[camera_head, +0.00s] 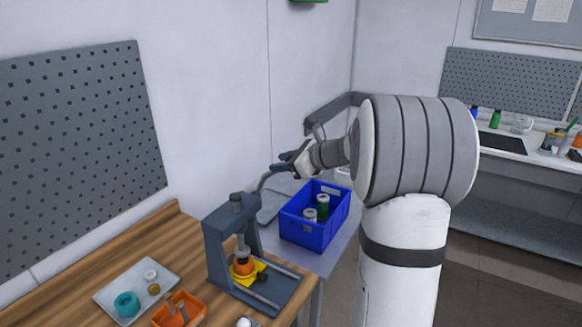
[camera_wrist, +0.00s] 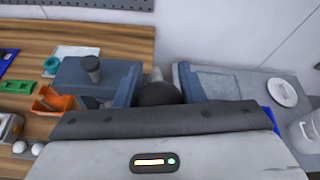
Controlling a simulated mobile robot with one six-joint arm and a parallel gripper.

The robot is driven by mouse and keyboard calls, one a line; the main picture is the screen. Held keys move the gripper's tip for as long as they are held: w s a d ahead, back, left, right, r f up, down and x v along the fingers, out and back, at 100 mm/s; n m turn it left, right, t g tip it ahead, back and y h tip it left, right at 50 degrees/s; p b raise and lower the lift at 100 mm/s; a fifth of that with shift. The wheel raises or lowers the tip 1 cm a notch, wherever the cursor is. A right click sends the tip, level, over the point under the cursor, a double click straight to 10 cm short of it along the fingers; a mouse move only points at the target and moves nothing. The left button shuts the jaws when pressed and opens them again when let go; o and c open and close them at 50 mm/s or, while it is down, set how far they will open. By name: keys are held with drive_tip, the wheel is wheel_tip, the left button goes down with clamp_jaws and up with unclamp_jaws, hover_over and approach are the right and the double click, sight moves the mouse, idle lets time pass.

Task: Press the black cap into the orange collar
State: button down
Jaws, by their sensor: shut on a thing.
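A grey-blue press (camera_head: 216,245) stands on the wooden bench in the head view. Its ram (camera_head: 242,251) is at the top of the orange collar (camera_head: 243,267), which sits on a yellow holder (camera_head: 257,271). I cannot make out the black cap separately; the ram's end hides the collar's top. In the wrist view my gripper (camera_wrist: 158,88) is shut on the lever's dark round knob (camera_wrist: 158,94). The press's top (camera_wrist: 75,72) is left of it there.
A blue crate (camera_head: 310,233) with several bottles stands right of the press on a grey table. A pale tray (camera_head: 110,290) with a teal ring (camera_head: 127,304) and an orange bin (camera_head: 196,302) are at the left on the bench. The wall is close behind.

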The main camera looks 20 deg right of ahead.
drive_tip(key=shift+w+a+r, duration=0.2)
drive_tip(key=shift+w+a, duration=0.1)
idle(0.4)
drive_tip(key=c, duration=1.4)
unclamp_jaws()
drive_tip(key=o, duration=0.3)
drive_tip(key=shift+w+a+f, duration=0.1)
drive_tip(key=shift+w+f, duration=0.05)
drive_tip(key=shift+w, duration=0.05)
drive_tip(key=shift+o, duration=0.5)
drive_tip(key=shift+s, duration=0.1)
drive_tip(key=b+v, duration=0.1)
drive_tip(key=v, duration=0.7)
drive_tip(key=shift+b, duration=0.35)
